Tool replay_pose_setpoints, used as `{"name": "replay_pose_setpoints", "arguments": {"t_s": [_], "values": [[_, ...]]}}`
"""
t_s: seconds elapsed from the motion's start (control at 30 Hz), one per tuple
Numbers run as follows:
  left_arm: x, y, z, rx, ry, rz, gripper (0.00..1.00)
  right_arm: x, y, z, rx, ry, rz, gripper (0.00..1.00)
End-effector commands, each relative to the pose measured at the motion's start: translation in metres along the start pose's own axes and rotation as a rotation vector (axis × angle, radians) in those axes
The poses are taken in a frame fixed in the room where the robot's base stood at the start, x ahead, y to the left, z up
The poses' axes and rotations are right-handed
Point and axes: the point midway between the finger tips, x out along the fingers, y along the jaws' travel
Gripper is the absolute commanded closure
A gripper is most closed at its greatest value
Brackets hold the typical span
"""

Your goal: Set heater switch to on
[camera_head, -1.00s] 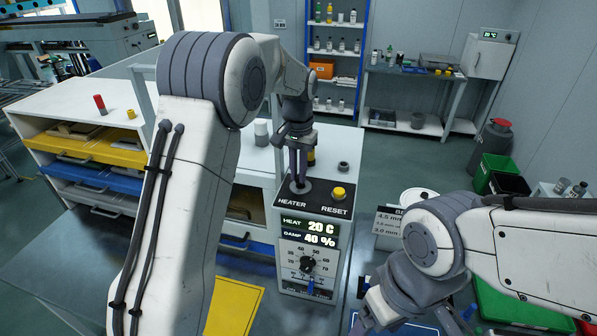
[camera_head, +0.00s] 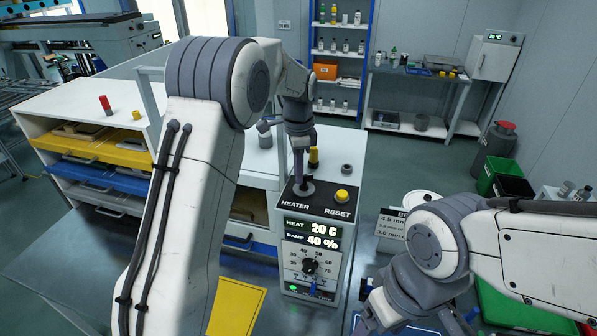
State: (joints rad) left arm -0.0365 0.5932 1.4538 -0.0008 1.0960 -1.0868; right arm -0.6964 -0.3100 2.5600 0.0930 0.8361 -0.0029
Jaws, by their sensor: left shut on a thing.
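The heater panel (camera_head: 312,245) is a grey box with a black top marked HEATER and RESET. Its display (camera_head: 312,234) reads HEAT 20 C and DAMP 40 %. The heater switch (camera_head: 304,189) has a round grey base at the top left, beside the yellow reset button (camera_head: 342,196). My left gripper (camera_head: 299,172) points down over this base and is shut on the switch lever, which its fingers mostly hide. A green lamp (camera_head: 293,287) glows low on the panel front. My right gripper (camera_head: 412,322) is at the bottom edge, fingers spread apart, tips cut off.
A black dial (camera_head: 309,266) and a small blue lever (camera_head: 313,288) are on the panel front. A yellow-topped post (camera_head: 314,157) and a dark ring (camera_head: 346,169) stand behind the panel. A drawer cabinet (camera_head: 90,105) stands left. Open floor lies behind right.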

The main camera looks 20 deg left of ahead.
Motion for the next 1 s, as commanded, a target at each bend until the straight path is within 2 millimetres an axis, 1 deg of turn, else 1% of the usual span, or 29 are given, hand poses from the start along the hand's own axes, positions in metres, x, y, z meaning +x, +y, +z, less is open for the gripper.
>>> {"name": "replay_pose_setpoints", "arguments": {"t_s": [0.2, 0.43, 0.7, 1.0], "values": [[-0.0021, -0.0036, -0.0012, 0.159, 0.004, -0.006, 1.00, -0.0019, -0.0001, -0.0001, 0.000, 0.000, 0.000, 0.23], [-0.0022, -0.0051, -0.0017, 0.270, 0.004, -0.006, 1.00, -0.0027, -0.0002, -0.0002, 0.000, 0.000, 0.000, 0.23], [-0.0024, -0.0059, -0.0021, 0.322, 0.005, -0.007, 1.00, -0.0030, -0.0002, -0.0002, 0.000, 0.000, 0.000, 0.23], [-0.0025, -0.0060, -0.0022, 0.327, 0.005, -0.007, 1.00, -0.0030, -0.0002, -0.0002, 0.000, 0.000, 0.000, 0.23]]}}
